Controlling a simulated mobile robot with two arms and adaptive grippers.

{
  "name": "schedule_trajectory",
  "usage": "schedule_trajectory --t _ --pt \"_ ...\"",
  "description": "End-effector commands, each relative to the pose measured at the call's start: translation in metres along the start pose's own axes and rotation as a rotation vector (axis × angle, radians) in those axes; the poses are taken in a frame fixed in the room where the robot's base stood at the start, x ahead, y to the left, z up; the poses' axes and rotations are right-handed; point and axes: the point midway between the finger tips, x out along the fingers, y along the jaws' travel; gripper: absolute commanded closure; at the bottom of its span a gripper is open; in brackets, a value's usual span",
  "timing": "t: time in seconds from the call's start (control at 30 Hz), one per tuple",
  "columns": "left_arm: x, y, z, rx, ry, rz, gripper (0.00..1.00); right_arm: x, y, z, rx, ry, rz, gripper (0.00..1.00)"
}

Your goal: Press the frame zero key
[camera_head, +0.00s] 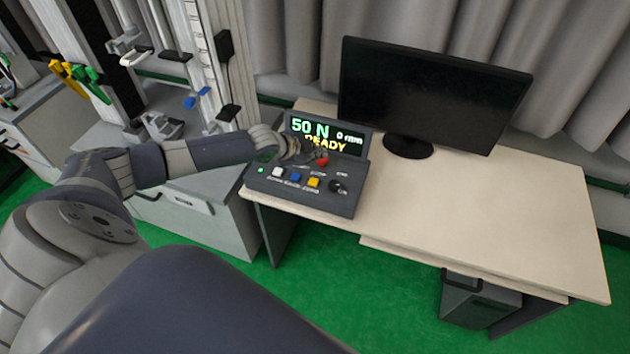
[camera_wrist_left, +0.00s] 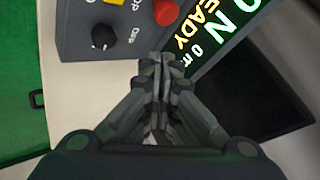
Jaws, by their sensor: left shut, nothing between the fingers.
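The control box (camera_head: 310,195) stands on the left end of the desk, with white (camera_head: 277,173), blue (camera_head: 295,177) and yellow (camera_head: 313,182) keys in a row. A red button (camera_head: 321,160) and a black knob (camera_head: 338,187) are also on it. The key labels are too small to read, so I cannot tell which is the frame zero key. My left gripper (camera_head: 306,154) is over the back of the panel, in front of the display. In the left wrist view the shut, empty gripper (camera_wrist_left: 160,62) points near the red button (camera_wrist_left: 166,12) and the display (camera_wrist_left: 205,35).
The display (camera_head: 326,136) reads 50 N, 0 mm, READY. A black monitor (camera_head: 430,95) stands behind on the desk (camera_head: 480,205), whose right part is clear. The tower frame (camera_head: 205,60) and a grey cabinet (camera_head: 215,205) are at the left.

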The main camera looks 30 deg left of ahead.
Motion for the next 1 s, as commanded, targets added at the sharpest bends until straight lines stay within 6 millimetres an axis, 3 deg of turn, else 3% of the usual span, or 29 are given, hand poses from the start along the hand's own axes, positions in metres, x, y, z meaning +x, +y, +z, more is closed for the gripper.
schedule_trajectory --t 0.37,0.83,1.0 --pt "0.006 0.005 0.004 0.000 -0.001 0.001 1.00 0.008 -0.004 0.000 0.002 0.000 -0.005 0.49" --pt "0.049 0.037 0.036 0.001 -0.001 0.001 1.00 0.065 -0.004 0.008 0.001 -0.003 -0.004 0.49" --pt "0.059 0.044 0.043 0.000 0.000 0.000 1.00 0.073 -0.003 0.009 0.000 -0.004 -0.002 0.49"
